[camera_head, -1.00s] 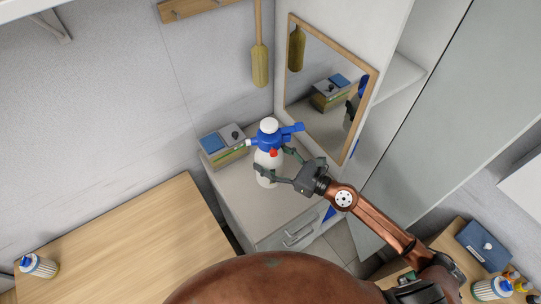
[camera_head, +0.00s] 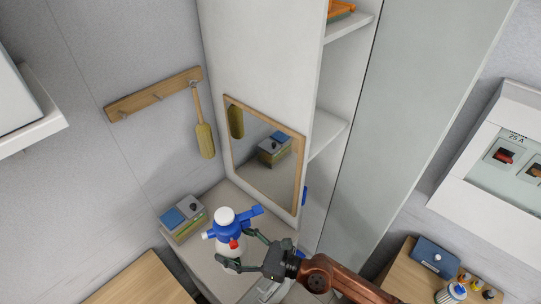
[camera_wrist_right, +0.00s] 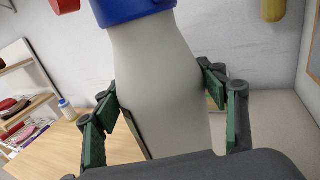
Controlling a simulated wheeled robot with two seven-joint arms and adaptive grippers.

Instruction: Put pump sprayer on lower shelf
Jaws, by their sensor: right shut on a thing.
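The pump sprayer (camera_head: 231,245) has a white bottle body and a blue head with a red part. It stands about upright above the low cabinet's top. My right gripper (camera_head: 243,251) is shut on its body, with a finger on each side. In the right wrist view, the white body (camera_wrist_right: 158,85) fills the middle between the fingers of my right gripper (camera_wrist_right: 165,100). I cannot tell whether the sprayer's base touches the cabinet top. A tall open cabinet shows two shelf boards, an upper one (camera_head: 348,27) and a lower one (camera_head: 328,138). My left gripper is not in view.
A framed mirror (camera_head: 264,158) is on the tall cabinet's side, close behind the sprayer. A box with blue and grey tops (camera_head: 183,219) sits left of it. A grey door panel (camera_head: 410,110) stands right of the shelf opening. An orange item (camera_head: 340,10) lies on the upper shelf.

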